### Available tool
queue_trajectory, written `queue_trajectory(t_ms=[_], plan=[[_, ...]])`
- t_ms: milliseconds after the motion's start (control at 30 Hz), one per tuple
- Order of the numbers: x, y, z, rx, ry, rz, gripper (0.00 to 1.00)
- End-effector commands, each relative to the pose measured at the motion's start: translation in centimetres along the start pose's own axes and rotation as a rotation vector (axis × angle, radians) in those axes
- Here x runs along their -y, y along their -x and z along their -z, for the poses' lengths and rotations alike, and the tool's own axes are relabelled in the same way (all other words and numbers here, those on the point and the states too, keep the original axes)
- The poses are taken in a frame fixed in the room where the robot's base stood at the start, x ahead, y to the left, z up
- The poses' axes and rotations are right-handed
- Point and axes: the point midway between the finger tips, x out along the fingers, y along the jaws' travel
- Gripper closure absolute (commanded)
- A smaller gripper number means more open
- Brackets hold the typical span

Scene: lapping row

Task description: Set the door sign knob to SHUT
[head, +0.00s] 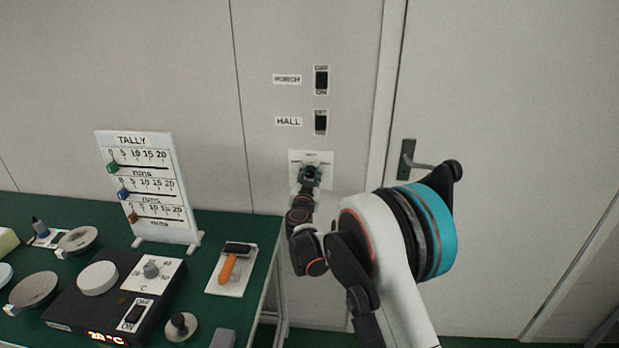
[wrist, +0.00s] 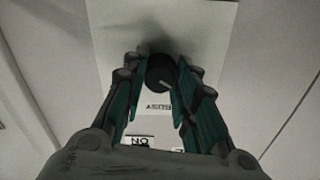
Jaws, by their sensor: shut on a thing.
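The door sign is a pale plate (head: 325,160) on the wall left of the door, with small lettering that I cannot read from the head view. Its dark round knob (wrist: 158,73) shows in the wrist view between my fingers. A short pale mark on the knob points to the lower right there. My gripper (wrist: 161,62) is shut on the knob, a finger on either side. In the head view my gripper (head: 310,176) covers the knob and the lower part of the plate. A label below the knob in the wrist view appears upside down and is hard to read.
Two dark switches, PORCH (head: 321,80) and HALL (head: 320,122), sit above the plate. The door handle (head: 408,160) is to the right, partly near my arm. A green bench (head: 225,215) with a TALLY board (head: 140,215) and a control box (head: 75,305) stands left.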

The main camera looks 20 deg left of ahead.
Motion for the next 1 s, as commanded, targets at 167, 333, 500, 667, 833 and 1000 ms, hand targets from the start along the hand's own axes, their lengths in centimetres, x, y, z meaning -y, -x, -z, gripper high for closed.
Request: queue_trajectory(t_ms=[167, 333, 500, 667, 833, 1000], plan=[[-0.02, 0.01, -0.01, 0.000, -0.009, 0.000, 0.97], [-0.02, 0.00, -0.01, 0.000, -0.058, -0.001, 0.97], [0.00, -0.02, -0.02, 0.000, -0.161, -0.001, 0.97], [0.02, -0.02, -0.01, 0.000, -0.298, -0.001, 0.97], [0.03, -0.02, -0.01, 0.000, -0.460, -0.001, 0.97], [0.04, -0.02, 0.00, 0.000, -0.621, -0.001, 0.97]])
